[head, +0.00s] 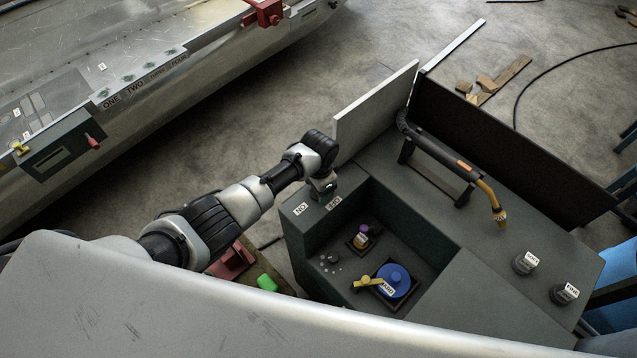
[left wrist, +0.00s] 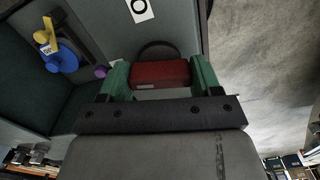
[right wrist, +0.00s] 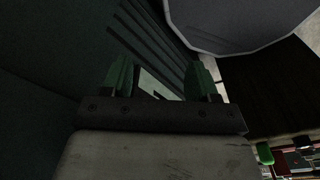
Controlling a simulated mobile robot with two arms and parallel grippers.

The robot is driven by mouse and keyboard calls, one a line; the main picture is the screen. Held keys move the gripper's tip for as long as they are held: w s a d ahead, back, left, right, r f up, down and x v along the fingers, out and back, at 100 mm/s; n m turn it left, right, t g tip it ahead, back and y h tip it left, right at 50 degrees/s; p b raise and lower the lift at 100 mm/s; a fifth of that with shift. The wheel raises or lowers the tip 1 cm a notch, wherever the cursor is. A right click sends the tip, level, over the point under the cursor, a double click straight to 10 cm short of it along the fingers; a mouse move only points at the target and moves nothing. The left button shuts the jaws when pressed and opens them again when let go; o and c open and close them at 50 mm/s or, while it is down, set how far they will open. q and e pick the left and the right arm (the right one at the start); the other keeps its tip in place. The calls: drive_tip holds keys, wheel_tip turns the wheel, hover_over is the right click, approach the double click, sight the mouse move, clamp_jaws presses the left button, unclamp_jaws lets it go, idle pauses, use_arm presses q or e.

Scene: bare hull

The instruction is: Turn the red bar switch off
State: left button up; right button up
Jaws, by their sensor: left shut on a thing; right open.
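The red bar switch (left wrist: 160,73) shows in the left wrist view on a dark round base, on the grey top of a box-shaped console (head: 455,262). My left gripper (left wrist: 161,80) has its green fingers on both ends of the bar, shut on it.
A raised white panel (head: 375,105) stands behind the left gripper.

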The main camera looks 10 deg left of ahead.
use_arm(q)
drive_tip(key=shift+n+p, duration=0.4)
drive_tip(key=shift+n, duration=0.7)
drive_tip(key=o, duration=0.9)
wheel_tip(320, 180, up, 11)
drive_tip(key=shift+f, duration=0.1)
